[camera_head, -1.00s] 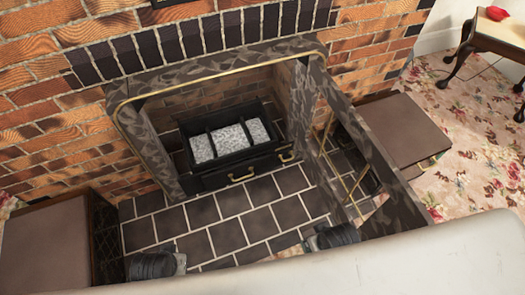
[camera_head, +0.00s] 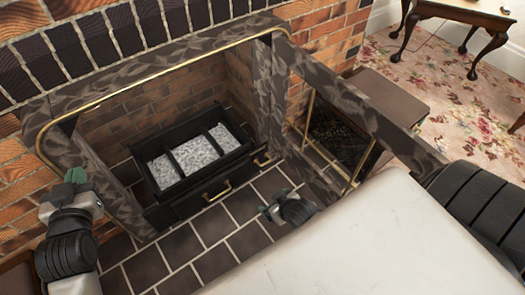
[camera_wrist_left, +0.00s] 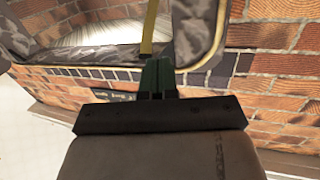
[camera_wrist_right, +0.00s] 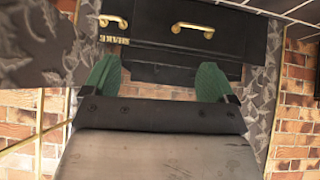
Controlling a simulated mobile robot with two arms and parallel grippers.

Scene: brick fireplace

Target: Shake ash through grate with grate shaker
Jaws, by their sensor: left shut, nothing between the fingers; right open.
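The black grate (camera_head: 152,150) sits inside the fireplace, with grey-white ash (camera_head: 195,153) in its sections. Below is a black front with brass handles (camera_head: 217,191), which also show in the right wrist view (camera_wrist_right: 193,27). I cannot pick out the grate shaker for certain; a small brass piece (camera_wrist_right: 114,39) near one handle is too small to identify. My right gripper (camera_head: 266,210) is open and empty, low in front of the grate; its green fingers (camera_wrist_right: 158,80) point toward the black front. My left gripper (camera_head: 76,176) is shut and empty beside the surround's left side.
A surround panel (camera_head: 345,90) stands right of the opening. Dark hearth tiles (camera_head: 213,225) are clear. A brown box-like seat (camera_head: 392,97) stands right.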

